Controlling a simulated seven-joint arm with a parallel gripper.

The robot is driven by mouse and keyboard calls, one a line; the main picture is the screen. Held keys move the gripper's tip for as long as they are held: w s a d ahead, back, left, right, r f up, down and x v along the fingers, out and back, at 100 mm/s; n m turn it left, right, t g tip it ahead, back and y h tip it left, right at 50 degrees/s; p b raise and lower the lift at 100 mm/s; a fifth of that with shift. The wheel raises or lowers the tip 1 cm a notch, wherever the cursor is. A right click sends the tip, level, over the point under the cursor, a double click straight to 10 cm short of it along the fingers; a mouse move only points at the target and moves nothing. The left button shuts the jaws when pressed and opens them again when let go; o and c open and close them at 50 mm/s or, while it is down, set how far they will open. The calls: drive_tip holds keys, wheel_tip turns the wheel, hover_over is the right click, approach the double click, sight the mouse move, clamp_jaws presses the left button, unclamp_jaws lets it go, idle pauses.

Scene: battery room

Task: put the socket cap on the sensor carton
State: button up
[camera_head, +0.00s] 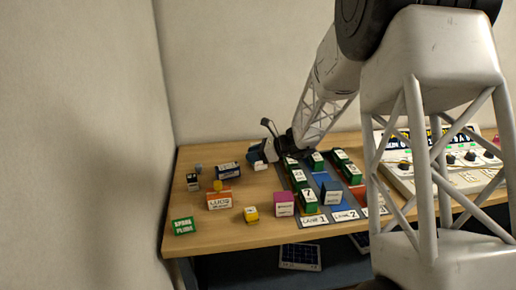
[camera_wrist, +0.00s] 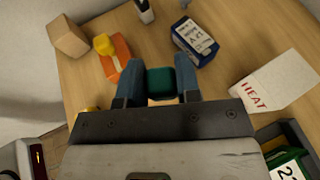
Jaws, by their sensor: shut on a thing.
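My gripper (camera_wrist: 160,85) is shut on a small dark green block (camera_wrist: 160,83), possibly the socket cap; no label on it shows. In the head view my gripper (camera_head: 262,153) is at the back of the table, and the held thing cannot be made out there. No carton clearly reads as "sensor". A dark blue carton with a white label (camera_wrist: 195,42) lies ahead and to the right of my gripper in the wrist view; a similar blue carton (camera_head: 228,170) is left of my gripper in the head view. Its lettering is too small to read.
An orange "LUGS" carton (camera_head: 219,201) has a yellow piece (camera_head: 217,186) on top. A white "HEAT" box (camera_wrist: 278,82) is right of my gripper. Green (camera_head: 183,226), yellow (camera_head: 251,214) and magenta (camera_head: 284,204) boxes stand nearer. Lanes with green blocks (camera_head: 309,200) are at right.

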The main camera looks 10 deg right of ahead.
drive_tip(key=shift+s+d+r+m+t+h, duration=0.1)
drive_tip(key=shift+d+r+m+t+h, duration=0.45)
drive_tip(key=shift+d+m+t, duration=0.3)
drive_tip(key=shift+s+d+r+m+t+h, duration=0.1)
drive_tip(key=shift+d+r+m+t+h, duration=0.4)
drive_tip(key=shift+d+m+t, duration=0.3)
drive_tip(key=shift+s+d+r+m+t+h, duration=0.1)
drive_tip(key=shift+d+r+m+t+h, duration=0.35)
drive_tip(key=shift+d+r+m+t, duration=0.35)
drive_tip(key=shift+a+f, duration=0.1)
drive_tip(key=shift+f, duration=0.1)
drive_tip(key=shift+w, duration=0.2)
drive_tip(key=w, duration=0.5)
drive_tip(key=w+f, duration=0.1)
drive_tip(key=w, duration=0.9)
drive_tip(key=shift+w+a+f, duration=0.1)
drive_tip(key=shift+w+f, duration=0.15)
drive_tip(key=shift+w, duration=0.15)
drive_tip(key=shift+f, duration=1.75)
drive_tip(key=shift+f, duration=0.15)
drive_tip(key=o, duration=0.9)
